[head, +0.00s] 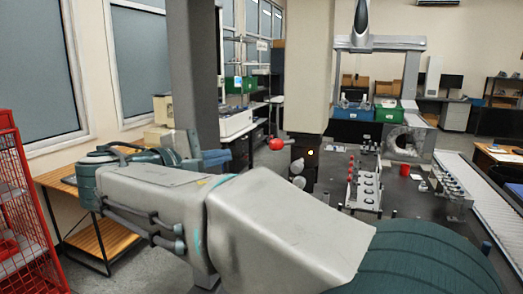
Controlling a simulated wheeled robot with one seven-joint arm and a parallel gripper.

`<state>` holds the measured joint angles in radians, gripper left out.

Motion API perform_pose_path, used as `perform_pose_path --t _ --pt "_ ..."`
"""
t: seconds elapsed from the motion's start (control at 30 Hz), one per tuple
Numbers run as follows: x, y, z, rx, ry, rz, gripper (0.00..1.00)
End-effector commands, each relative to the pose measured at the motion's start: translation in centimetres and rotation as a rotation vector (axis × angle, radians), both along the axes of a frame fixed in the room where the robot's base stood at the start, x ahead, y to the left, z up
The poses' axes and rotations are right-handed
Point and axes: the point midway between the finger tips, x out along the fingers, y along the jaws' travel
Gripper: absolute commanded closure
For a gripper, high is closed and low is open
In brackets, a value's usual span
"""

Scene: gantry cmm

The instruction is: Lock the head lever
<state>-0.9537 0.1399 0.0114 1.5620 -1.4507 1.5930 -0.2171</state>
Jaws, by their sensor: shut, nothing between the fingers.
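The head lever (276,144) shows in the head view as a red ball knob at the left side of a dark machine head. Its short arm runs right to the head. The dark head (304,156) hangs at the lower end of a thick beige column and carries a small lit orange lamp (312,153). Pale rounded knobs (298,168) sit below the lever. My arm crosses the foreground from lower right to left, and its far part bends back behind itself. I cannot make out my gripper or its fingers. The lever knob is clear of my visible arm links.
A dark table (405,195) stands beyond my arm, with a light rack (364,190) of small parts and a red cup (423,186). A grey post (193,70) stands left of the head. A red mesh cage (22,215) and a wooden bench (105,244) are at left.

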Motion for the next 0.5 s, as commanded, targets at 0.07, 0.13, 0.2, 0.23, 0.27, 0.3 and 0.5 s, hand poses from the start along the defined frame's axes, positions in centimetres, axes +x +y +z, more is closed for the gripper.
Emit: perform_pose_path --t 0.07,0.13,0.2,0.23,0.27,0.3,0.5 --pt "0.0 0.0 0.0 0.001 0.001 0.000 1.00" --pt "0.2 -0.2 0.0 0.000 0.001 -0.001 1.00" --pt "0.6 -0.5 -0.1 0.000 0.001 -0.003 1.00" --pt "0.9 -0.7 -0.1 0.000 0.001 -0.003 1.00" --pt "1.2 -0.9 -0.1 0.000 0.001 -0.003 1.00" --pt "1.7 -1.4 -0.2 0.001 0.002 -0.004 1.00" --pt "5.0 -3.8 -0.6 0.000 0.004 -0.004 1.00"
